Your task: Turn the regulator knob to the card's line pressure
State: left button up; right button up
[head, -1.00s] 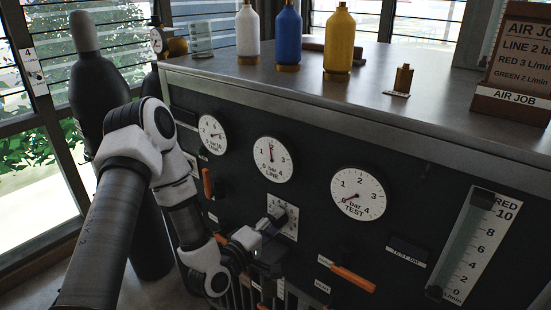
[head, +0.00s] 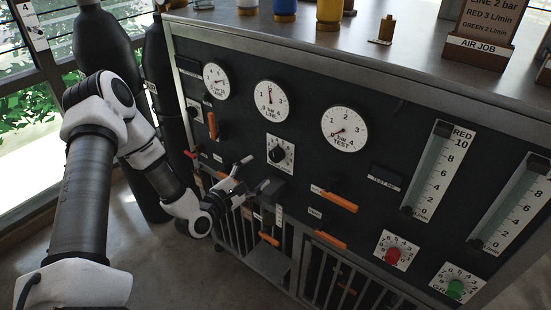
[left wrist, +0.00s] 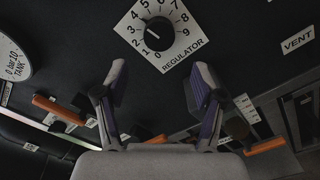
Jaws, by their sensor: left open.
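The regulator knob (head: 277,154) is black on a white square dial on the dark panel. In the left wrist view the knob (left wrist: 158,34) has its white mark pointing left, near 2 and 3. My left gripper (head: 252,174) is open and empty, just below and left of the knob in the head view. In the left wrist view its fingers (left wrist: 160,84) are spread, with the knob beyond their tips, apart from them. The LINE gauge (head: 272,101) needle points straight up, about 2. The card (head: 492,18) reads LINE 2 bar. My right gripper is out of view.
Orange-handled levers (head: 340,201) stick out below and right of the knob. The TANK gauge (head: 216,81) and TEST gauge (head: 345,129) sit on the same panel. Red (head: 392,256) and green (head: 455,289) knobs are at lower right. Dark cylinders (head: 108,60) stand at left.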

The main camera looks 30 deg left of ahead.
aim_at(274, 157)
pick_arm(q)
jog(key=w, duration=0.1)
jog(key=w+d+b, duration=0.1)
jog(key=w+r, duration=0.1)
jog(key=shift+w+d+r+b, duration=0.1)
jog(key=shift+w+d+b, duration=0.2)
jog(key=shift+w, duration=0.1)
jog(key=w, duration=0.3)
jog(key=shift+a+f+b, duration=0.25)
jog(key=shift+f+b, duration=0.05)
jog(key=shift+f, duration=0.05)
jog(key=shift+w, duration=0.15)
jog(key=shift+d+r+b, duration=0.1)
jog(key=shift+r+b, duration=0.05)
jog(key=shift+b, duration=0.25)
jog(key=shift+w, duration=0.15)
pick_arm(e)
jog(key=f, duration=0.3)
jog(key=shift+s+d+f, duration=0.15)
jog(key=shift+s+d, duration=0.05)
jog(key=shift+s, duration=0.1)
